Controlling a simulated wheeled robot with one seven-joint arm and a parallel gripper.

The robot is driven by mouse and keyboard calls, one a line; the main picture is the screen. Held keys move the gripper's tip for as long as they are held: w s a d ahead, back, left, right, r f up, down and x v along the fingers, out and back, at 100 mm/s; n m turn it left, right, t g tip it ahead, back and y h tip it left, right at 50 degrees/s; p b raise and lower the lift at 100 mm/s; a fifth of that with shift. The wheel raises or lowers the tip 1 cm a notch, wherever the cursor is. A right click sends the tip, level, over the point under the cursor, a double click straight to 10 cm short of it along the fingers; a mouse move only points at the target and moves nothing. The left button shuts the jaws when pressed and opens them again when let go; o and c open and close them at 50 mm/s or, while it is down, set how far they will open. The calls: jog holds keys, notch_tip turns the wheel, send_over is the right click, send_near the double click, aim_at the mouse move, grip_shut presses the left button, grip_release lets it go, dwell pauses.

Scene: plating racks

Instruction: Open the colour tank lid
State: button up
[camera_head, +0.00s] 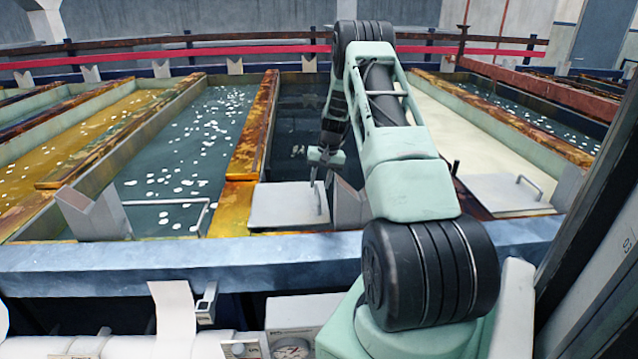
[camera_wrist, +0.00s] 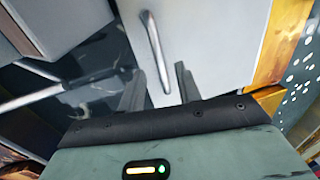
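A pale grey square lid (camera_head: 280,206) lies flat over the near end of the dark middle tank (camera_head: 300,110). Its bar handle (camera_head: 319,197) is near its right edge. My gripper (camera_head: 315,177) hangs just above the handle, pointing down. Whether a finger touches the handle cannot be told.
A similar lid (camera_head: 505,194) with a handle lies on the cream tank (camera_head: 475,140) at right. A grey block (camera_head: 92,213) and a bar (camera_head: 168,203) are at the left tank. Rusty dividers (camera_head: 256,125) separate the tanks. A blue-grey ledge (camera_head: 180,262) runs along the front.

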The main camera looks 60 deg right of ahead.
jog(key=shift+w+a+f, duration=0.1)
jog(key=shift+w+f, duration=0.05)
jog(key=shift+f, duration=0.5)
jog(key=shift+w+a+f, duration=0.1)
jog(key=shift+f, duration=0.55)
grip_shut()
